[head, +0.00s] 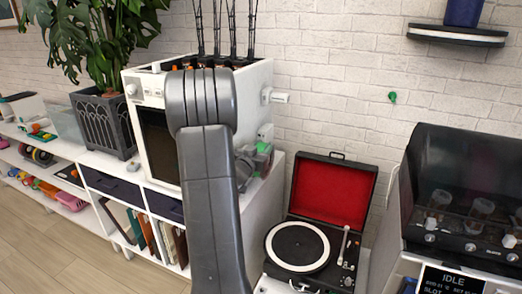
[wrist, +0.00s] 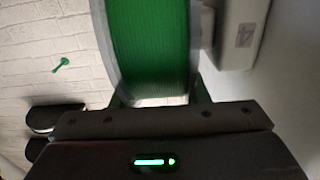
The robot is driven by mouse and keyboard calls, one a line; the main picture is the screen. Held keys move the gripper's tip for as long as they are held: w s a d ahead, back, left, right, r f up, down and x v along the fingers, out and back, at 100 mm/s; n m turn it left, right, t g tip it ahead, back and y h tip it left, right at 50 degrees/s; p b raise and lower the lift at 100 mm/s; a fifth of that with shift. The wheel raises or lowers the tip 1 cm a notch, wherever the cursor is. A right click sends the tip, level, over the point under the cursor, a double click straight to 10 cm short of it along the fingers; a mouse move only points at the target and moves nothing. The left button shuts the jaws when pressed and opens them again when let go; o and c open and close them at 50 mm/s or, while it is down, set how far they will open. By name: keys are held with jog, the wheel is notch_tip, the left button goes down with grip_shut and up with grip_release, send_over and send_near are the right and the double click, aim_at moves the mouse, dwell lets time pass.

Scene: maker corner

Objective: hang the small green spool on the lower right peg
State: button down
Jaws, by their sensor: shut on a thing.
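The green spool (head: 264,148) shows small in the head view, at the right side of the white printer, partly hidden by my arm. In the wrist view the spool (wrist: 150,45) is large and close, with green filament between pale, clear flanges. My gripper (wrist: 160,101) is shut on its near edge. A white peg (head: 277,97) sticks out from the printer's right side, above the spool.
The white printer (head: 255,85) stands on a white shelf unit left of an open record player (head: 300,245) with a red lid. A pale casing (wrist: 237,35) is close beside the spool in the wrist view. A small green hook (head: 392,97) is on the brick wall.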

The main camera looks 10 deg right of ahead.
dwell(0.4)
jog(key=c, duration=0.7)
grip_release()
jog(key=shift+c, duration=0.2)
jog(key=b+v, duration=0.1)
jog(key=v, duration=1.2)
jog(key=shift+s+a, duration=0.25)
jog(key=shift+s, duration=0.1)
